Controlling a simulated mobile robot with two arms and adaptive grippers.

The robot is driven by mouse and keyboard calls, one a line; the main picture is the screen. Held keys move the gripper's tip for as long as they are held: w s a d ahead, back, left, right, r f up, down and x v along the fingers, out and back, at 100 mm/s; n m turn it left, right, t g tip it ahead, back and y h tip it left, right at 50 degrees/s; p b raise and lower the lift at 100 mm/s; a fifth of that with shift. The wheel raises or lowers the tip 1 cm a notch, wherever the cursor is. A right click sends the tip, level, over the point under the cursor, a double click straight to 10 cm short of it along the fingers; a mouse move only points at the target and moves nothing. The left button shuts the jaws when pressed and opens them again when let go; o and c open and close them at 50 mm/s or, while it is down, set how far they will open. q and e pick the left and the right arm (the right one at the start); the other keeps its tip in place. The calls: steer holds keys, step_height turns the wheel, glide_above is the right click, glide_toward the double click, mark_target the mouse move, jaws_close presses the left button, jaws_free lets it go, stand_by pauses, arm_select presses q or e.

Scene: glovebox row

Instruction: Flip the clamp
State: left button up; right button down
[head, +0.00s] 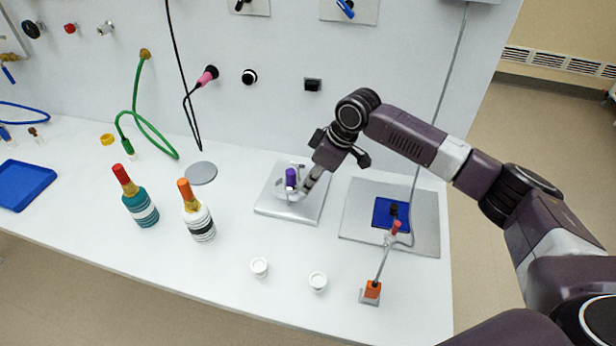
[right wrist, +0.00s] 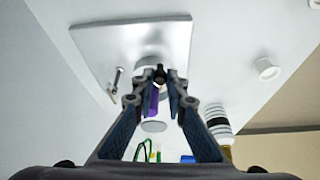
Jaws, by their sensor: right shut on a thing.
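The clamp is a small metal fitting with a purple handle (head: 291,176), set on a square silver plate (head: 268,203) on the white bench. In the head view the purple handle stands about upright. My right gripper (head: 304,188) reaches in from the right and is shut on the clamp. In the right wrist view the purple handle (right wrist: 153,101) shows between the fingers, with a dark part between the fingertips (right wrist: 166,80). The fingers hide part of the clamp, so the exact grip point is unclear. My left gripper is not in view.
Two bottles, teal (head: 143,208) and white (head: 197,218), stand left of the plate. Two small white cups (head: 259,267) (head: 317,282) are in front. The wall (head: 270,40) rises behind.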

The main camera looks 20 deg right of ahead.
steer(key=n, duration=0.1)
steer(key=w+n, duration=0.1)
steer(key=shift+w+d+n+g+y, duration=0.15)
steer(key=shift+w+n+g+y, duration=0.15)
steer(key=shift+n+g, duration=0.1)
steer(key=shift+w+n+g+y+b, duration=0.15)
steer(key=shift+w+n+g+b, duration=0.25)
steer(key=shift+n, duration=0.5)
steer(key=shift+w+n+g+y+b, duration=0.2)
steer(key=shift+w+n+b, duration=0.25)
steer(key=shift+n, duration=0.45)
steer(key=shift+r, duration=0.1)
steer(key=c, duration=1.9)
jaws_free()
steer(key=shift+c, duration=0.2)
steer(key=v, duration=1.2)
